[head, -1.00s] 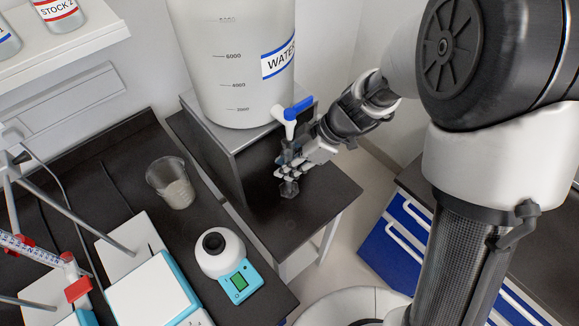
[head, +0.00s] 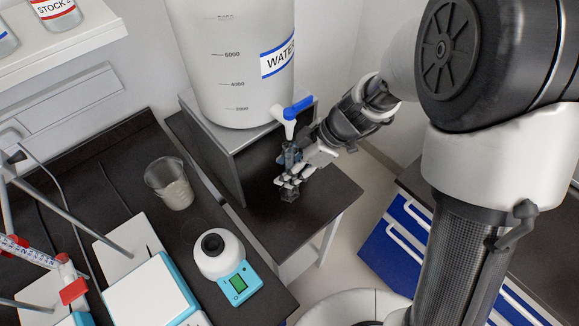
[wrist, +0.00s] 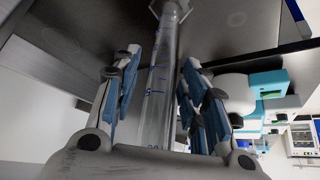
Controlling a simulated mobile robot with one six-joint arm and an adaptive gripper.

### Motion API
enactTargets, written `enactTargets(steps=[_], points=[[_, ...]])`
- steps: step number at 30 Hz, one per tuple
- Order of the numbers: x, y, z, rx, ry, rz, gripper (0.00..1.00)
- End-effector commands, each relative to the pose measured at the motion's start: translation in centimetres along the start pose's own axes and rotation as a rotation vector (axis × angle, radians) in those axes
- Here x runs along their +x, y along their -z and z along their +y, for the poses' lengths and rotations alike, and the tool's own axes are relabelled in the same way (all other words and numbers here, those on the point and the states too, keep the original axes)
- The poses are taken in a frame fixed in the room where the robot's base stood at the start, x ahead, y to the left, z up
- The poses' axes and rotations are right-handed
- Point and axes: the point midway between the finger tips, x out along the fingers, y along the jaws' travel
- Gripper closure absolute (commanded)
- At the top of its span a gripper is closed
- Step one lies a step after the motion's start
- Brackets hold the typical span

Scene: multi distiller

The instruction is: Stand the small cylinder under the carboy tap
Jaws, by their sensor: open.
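The small cylinder (wrist: 161,85) is clear with blue graduation marks. In the wrist view it stands between the two blue-padded fingers of my gripper (wrist: 160,95), with its hexagonal foot at the top of the picture. My gripper is open around it, and gaps show beside the glass. In the head view my gripper (head: 291,175) is just below the carboy tap (head: 289,121), which is white with a blue handle. The cylinder's foot (head: 289,195) shows below the fingers, on the dark lower surface; the rest is mostly hidden. The carboy (head: 235,65) is labelled WATER.
On the left bench are a glass beaker (head: 170,185), a white-and-teal device (head: 222,257) and a burette stand. Blue drawers (head: 398,245) stand at right.

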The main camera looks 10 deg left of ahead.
Motion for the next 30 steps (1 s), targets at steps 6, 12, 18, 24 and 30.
enactTargets(steps=[6, 12, 18, 24, 30], points=[[-0.6, 0.3, 0.0, 0.000, -0.001, 0.000, 0.60], [-4.7, 0.3, 0.2, 0.001, -0.006, 0.001, 0.60], [-9.0, 0.2, 0.1, 0.001, -0.005, 0.001, 0.60], [-11.6, 0.2, 0.1, -0.001, -0.002, 0.001, 0.60], [-12.2, 0.1, 0.0, 0.000, 0.000, 0.001, 0.60]])
